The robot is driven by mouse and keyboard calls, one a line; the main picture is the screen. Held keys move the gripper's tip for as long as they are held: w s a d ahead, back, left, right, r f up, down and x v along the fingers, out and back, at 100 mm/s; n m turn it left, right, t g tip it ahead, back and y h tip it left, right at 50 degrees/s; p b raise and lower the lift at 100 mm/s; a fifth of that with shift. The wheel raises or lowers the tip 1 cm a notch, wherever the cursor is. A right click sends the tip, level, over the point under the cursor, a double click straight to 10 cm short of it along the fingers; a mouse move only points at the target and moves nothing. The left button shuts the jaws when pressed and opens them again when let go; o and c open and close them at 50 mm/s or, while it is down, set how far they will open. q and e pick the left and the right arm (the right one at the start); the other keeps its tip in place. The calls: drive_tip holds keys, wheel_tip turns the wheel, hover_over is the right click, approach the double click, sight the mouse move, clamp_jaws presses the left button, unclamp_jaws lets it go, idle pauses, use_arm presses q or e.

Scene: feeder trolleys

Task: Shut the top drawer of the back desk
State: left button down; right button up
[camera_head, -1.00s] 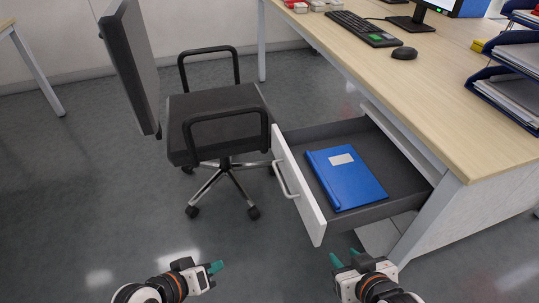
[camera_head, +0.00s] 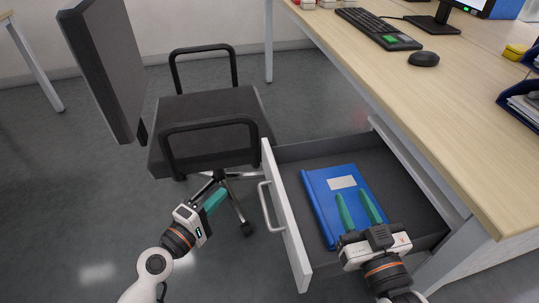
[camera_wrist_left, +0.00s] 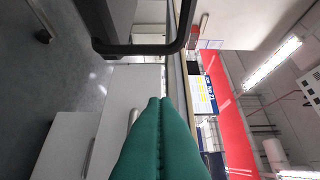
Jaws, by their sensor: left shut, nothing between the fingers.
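The desk (camera_head: 460,130) has its drawer (camera_head: 420,215) pulled out, with a white front (camera_head: 287,215) and a bar handle (camera_head: 264,206). A blue binder (camera_head: 325,190) with a pale label lies inside. My left gripper (camera_head: 222,193) is shut and empty, left of the drawer front and apart from the handle. The left wrist view shows its green fingers (camera_wrist_left: 160,105) together, with a white panel and handle (camera_wrist_left: 132,120) behind. My right gripper (camera_head: 353,195) is open and empty over the drawer and binder; whether it touches the binder I cannot tell.
A black office chair (camera_head: 215,115) stands close to the left of the drawer front. A keyboard (camera_head: 380,28), mouse (camera_head: 425,58) and monitor stand are on the desktop. Blue trays (camera_head: 520,100) stand at its right edge. Grey floor is open at the left.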

use_arm(q)
approach(267, 158)
drive_tip(key=w+a, duration=0.1)
drive_tip(key=w, duration=0.3)
drive_tip(key=d, duration=0.3)
drive_tip(key=shift+w+d+r+b, duration=0.1)
drive_tip(key=shift+w+b, duration=0.2)
drive_tip(key=shift+w, duration=0.05)
drive_tip(key=shift+w+d, duration=0.1)
drive_tip(key=shift+d, duration=0.3)
use_arm(e)
wheel_tip(267, 158, up, 2)
drive_tip(key=shift+s+a+r+t, duration=0.15)
drive_tip(key=shift+r+t, duration=0.1)
drive_tip(key=shift+t, duration=0.65)
